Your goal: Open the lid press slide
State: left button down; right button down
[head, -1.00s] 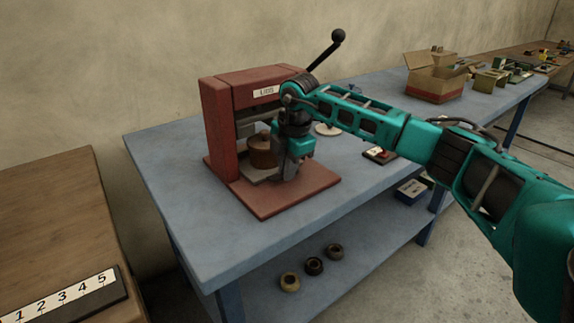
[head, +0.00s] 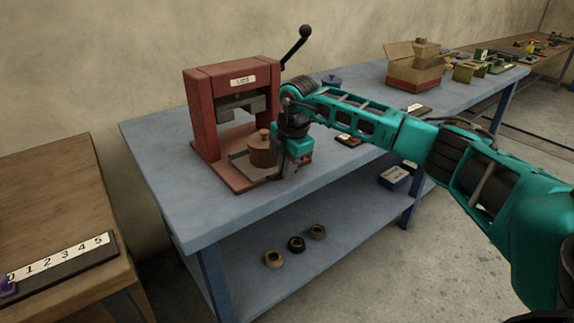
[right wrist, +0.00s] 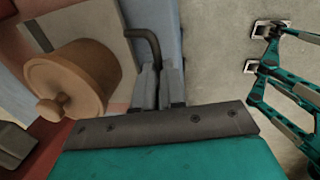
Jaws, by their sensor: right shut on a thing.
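The red lid press (head: 200,125) stands on the blue bench, with a black ball-ended lever (head: 298,42) raised at its right. Its grey slide plate (head: 238,160) sticks out in front of the frame and carries a brown lidded pot (head: 262,152). The pot (right wrist: 70,85) and its knob lie left of the fingers in the right wrist view. My right gripper (head: 280,172) is at the slide's front edge. Its fingers (right wrist: 160,85) are shut on a dark bent handle (right wrist: 148,42). The grip itself is partly hidden in the head view. My left gripper is not in view.
The blue bench (head: 160,155) holds an open cardboard box (head: 415,72) farther right. Several brown rings lie on its lower shelf (head: 340,215). A wooden table (head: 55,200) with a numbered strip (head: 62,258) stands at left. The bench front is clear.

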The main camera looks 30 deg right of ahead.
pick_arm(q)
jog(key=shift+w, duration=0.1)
pick_arm(e)
jog(key=shift+w, duration=0.15)
jog(key=c, duration=1.2)
grip_release()
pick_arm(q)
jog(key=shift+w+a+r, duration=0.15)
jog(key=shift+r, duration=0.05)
pick_arm(e)
jog(key=shift+r, duration=0.25)
pick_arm(q)
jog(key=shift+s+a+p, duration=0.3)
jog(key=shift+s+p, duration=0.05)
jog(key=shift+p, duration=0.4)
pick_arm(e)
notch_tip(320, 180, up, 12)
jog(key=s, duration=0.2)
jog(key=shift+s+r, duration=0.15)
jog(key=shift+s, duration=0.15)
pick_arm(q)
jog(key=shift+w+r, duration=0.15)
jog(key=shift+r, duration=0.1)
pick_arm(e)
jog(key=shift+d, duration=0.1)
